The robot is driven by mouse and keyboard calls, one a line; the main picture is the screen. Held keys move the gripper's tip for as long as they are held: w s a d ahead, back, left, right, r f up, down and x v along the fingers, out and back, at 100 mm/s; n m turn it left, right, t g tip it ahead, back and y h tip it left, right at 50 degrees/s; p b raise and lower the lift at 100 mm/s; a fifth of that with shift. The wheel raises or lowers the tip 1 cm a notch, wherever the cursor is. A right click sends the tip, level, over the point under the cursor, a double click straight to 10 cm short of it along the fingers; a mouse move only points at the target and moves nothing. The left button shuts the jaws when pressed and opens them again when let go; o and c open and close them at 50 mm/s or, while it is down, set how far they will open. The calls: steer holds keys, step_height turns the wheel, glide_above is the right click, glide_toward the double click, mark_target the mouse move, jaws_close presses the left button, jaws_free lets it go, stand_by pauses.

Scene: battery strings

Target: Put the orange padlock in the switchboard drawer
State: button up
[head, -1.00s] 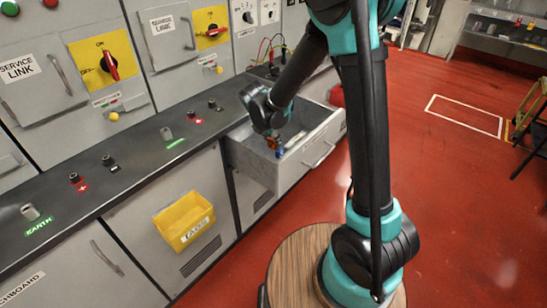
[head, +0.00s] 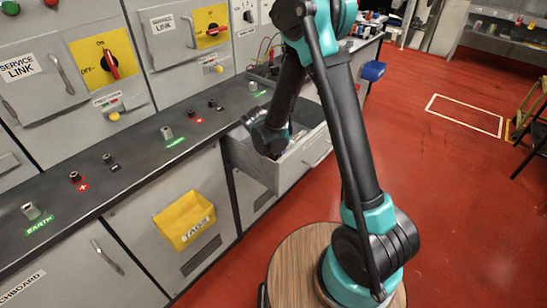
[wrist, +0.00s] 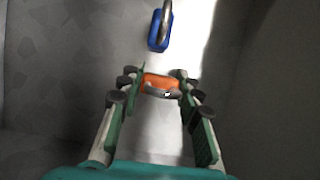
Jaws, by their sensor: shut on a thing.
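The orange padlock (wrist: 159,82) is between the fingertips of my gripper (wrist: 160,90) in the wrist view, and the gripper is shut on it. In the head view my gripper (head: 276,150) reaches down into the open grey switchboard drawer (head: 300,163). The drawer's near wall and my arm hide the fingertips and the padlock there. In the wrist view a blue padlock (wrist: 160,30) lies just beyond the orange one, apart from it. I cannot tell whether the orange padlock touches the drawer floor.
A dark counter (head: 135,150) with several terminals runs along the switchboard, left of the drawer. A yellow tags bin (head: 184,221) hangs on the front below it. A blue bin (head: 373,71) is at the far end. The red floor on the right is largely clear.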

steer(key=shift+f, duration=0.15)
steer(key=o, duration=1.2)
steer(key=v, duration=1.2)
